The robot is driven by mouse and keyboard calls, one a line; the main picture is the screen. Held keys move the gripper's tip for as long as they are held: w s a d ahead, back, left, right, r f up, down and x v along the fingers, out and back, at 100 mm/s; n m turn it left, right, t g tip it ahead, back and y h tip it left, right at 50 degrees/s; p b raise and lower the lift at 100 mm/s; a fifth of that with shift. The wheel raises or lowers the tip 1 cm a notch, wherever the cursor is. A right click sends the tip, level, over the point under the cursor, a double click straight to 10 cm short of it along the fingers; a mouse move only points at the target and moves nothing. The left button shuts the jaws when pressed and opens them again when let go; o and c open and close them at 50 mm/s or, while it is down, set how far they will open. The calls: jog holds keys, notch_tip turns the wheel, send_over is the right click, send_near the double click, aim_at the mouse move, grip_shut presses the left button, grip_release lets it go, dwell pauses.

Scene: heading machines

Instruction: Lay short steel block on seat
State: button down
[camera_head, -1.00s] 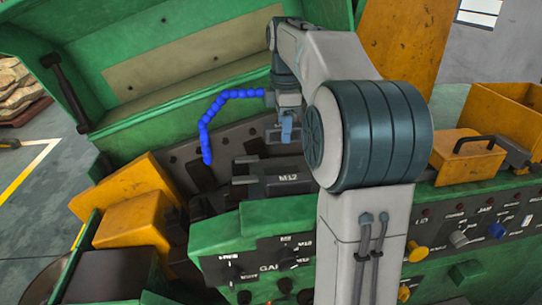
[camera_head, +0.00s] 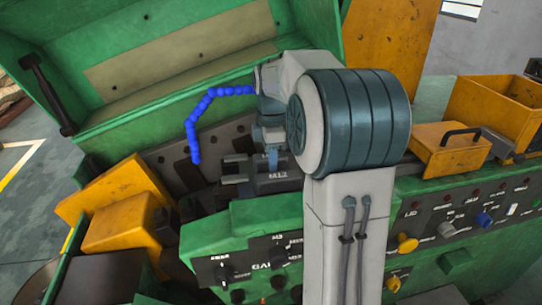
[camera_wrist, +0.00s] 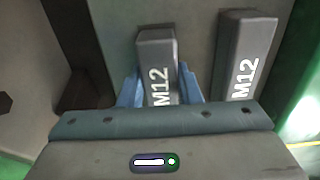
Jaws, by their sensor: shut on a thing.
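In the wrist view, my gripper (camera_wrist: 158,72) has its blue fingers on both sides of a dark steel block (camera_wrist: 156,45) marked M12, and is shut on it. A longer-looking steel block (camera_wrist: 246,50), also marked M12, stands to its right, apart from it. In the head view, my gripper (camera_head: 272,160) is low in the open machine, at the dark block area. A dark M12 face (camera_head: 280,178) shows just below the fingertips; I cannot tell which block it belongs to. I cannot make out the seat for certain, nor whether the held block touches what is beneath it.
The green machine cover (camera_head: 120,50) stands open behind. A blue segmented hose (camera_head: 194,130) hangs left of my gripper. Yellow parts (camera_head: 115,195) lie left, and the control panel (camera_head: 255,255) is in front. A yellow box with a handle (camera_head: 450,148) stands right.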

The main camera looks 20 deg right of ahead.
jog(key=shift+f, duration=0.15)
jog(key=c, duration=1)
grip_release()
jog(key=shift+c, duration=0.2)
notch_tip(320, 180, up, 12)
jog(key=shift+r, duration=0.2)
